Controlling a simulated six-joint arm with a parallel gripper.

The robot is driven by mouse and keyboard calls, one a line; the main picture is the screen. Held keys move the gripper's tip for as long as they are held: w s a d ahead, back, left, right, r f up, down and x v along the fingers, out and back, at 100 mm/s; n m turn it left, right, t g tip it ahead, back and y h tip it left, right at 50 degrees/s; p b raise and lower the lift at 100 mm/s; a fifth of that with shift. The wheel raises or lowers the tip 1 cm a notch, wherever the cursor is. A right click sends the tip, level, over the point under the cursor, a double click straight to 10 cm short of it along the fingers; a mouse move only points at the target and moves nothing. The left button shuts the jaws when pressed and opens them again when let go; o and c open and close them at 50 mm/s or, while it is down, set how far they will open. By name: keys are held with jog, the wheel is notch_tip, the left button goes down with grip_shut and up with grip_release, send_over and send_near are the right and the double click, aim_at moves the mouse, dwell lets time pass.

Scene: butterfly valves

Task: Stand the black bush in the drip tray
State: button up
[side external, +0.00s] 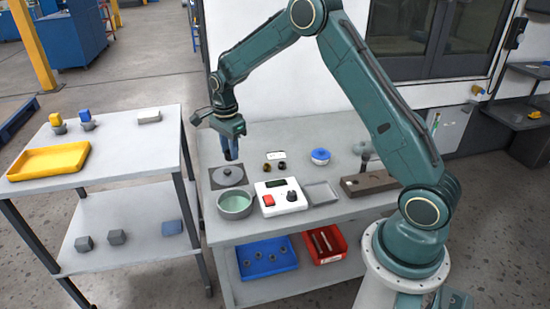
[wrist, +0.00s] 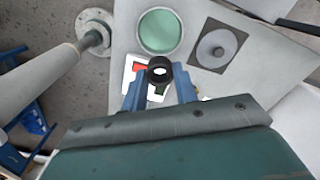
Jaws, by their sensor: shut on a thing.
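My gripper (side external: 231,146) has blue fingers and is shut on the black bush (side external: 232,156), held in the air above the back left of the bench. The drip tray, apparently the shallow grey square tray (side external: 321,193), lies on the bench right of the white control box. It looks empty and is to the right of and below my gripper. I cannot make it out in the wrist view.
A bowl with green liquid (side external: 236,203) and a grey disc on a dark square plate (side external: 229,176) stand near my gripper.

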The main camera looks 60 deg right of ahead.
jog(key=s+d, duration=0.8)
jog(key=d, duration=0.3)
send_over(321, 194)
jog(key=shift+w+r, duration=0.1)
jog(key=shift+r, duration=0.05)
notch_tip(321, 194, down, 16)
jog(key=shift+f, duration=0.1)
jog(key=shift+f, duration=0.1)
jog(key=shift+f, duration=1.8)
jog(key=shift+f, duration=0.15)
